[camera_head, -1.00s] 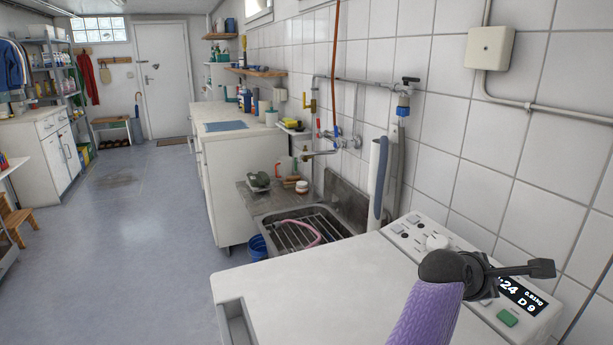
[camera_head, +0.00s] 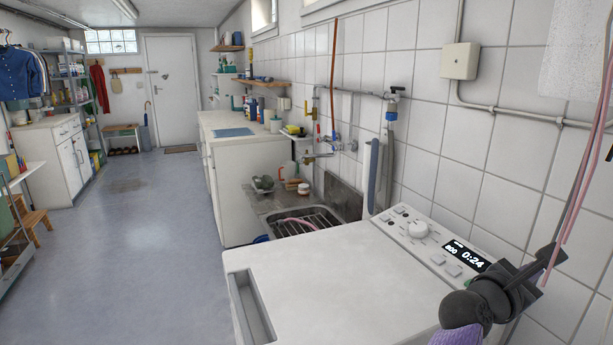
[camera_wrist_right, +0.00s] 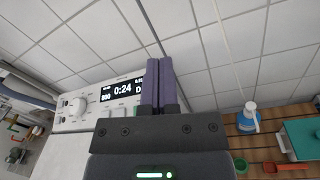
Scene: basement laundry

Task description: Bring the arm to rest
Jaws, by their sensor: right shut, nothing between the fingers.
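My right arm, in a purple sleeve, comes in at the lower right of the head view. Its dark gripper (camera_head: 548,258) is in front of the tiled wall, by the right end of the washer's control panel. In the right wrist view the two fingers of the gripper (camera_wrist_right: 158,72) lie side by side, shut and empty. Beyond them are the wall and the washer's panel (camera_wrist_right: 88,107). My left gripper is not in view.
The white washer (camera_head: 335,275) stands below, its display (camera_head: 467,256) reading 0:24. Pink cords (camera_head: 590,150) hang close to the right gripper. A sink (camera_head: 300,222) is behind the washer. A wooden shelf with a bottle (camera_wrist_right: 248,120) shows in the wrist view. Floor at left is clear.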

